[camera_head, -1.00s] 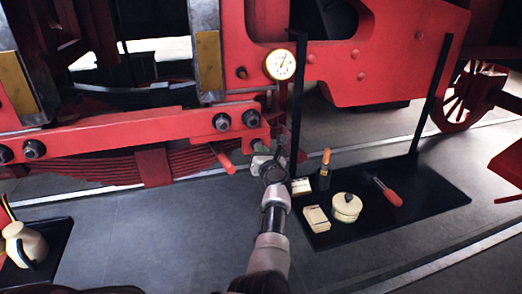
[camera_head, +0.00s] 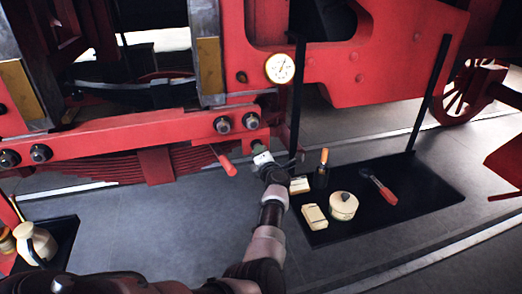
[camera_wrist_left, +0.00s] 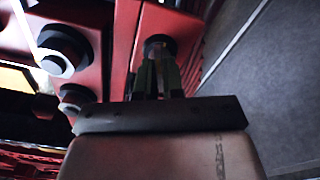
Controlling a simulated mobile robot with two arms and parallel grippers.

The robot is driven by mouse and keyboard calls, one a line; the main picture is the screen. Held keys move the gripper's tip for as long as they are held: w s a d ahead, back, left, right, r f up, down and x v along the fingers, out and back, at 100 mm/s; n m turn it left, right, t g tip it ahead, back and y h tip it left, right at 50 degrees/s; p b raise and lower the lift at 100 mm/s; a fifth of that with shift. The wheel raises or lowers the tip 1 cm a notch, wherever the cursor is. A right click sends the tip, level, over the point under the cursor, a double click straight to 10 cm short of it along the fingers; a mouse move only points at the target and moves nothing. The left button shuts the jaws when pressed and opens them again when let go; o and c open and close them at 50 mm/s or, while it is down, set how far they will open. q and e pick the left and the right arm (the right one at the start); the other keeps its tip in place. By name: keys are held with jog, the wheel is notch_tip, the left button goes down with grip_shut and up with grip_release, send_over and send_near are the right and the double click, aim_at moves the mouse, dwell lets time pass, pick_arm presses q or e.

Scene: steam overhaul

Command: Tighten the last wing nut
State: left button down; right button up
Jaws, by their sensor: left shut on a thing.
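My left gripper (camera_head: 259,148) is at the right end of the red beam (camera_head: 160,132), below the bolt heads. In the left wrist view its two greenish fingers (camera_wrist_left: 158,72) are closed together at a dark round fitting (camera_wrist_left: 159,44) on the red frame. The gripper is shut on a small part there, taken to be the wing nut, which the fingers mostly hide. A red-handled lever (camera_head: 226,164) hangs just left of the gripper. My right gripper is not in view.
A black tray (camera_head: 430,207) at the right holds a round tin (camera_head: 343,206), pale blocks (camera_head: 314,217), a small bottle (camera_head: 322,168) and a red-handled tool (camera_head: 383,190). A dark post (camera_head: 297,100) stands close to the gripper. A jug (camera_head: 36,243) stands at lower left.

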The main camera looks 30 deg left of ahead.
pick_arm(q)
jog(key=m+p, duration=0.1)
jog(key=m, duration=0.3)
jog(key=shift+m+p, duration=0.3)
jog(key=shift+p, duration=0.1)
jog(key=shift+a, duration=0.1)
jog(key=c, duration=1.2)
grip_release()
jog(key=shift+c, duration=0.2)
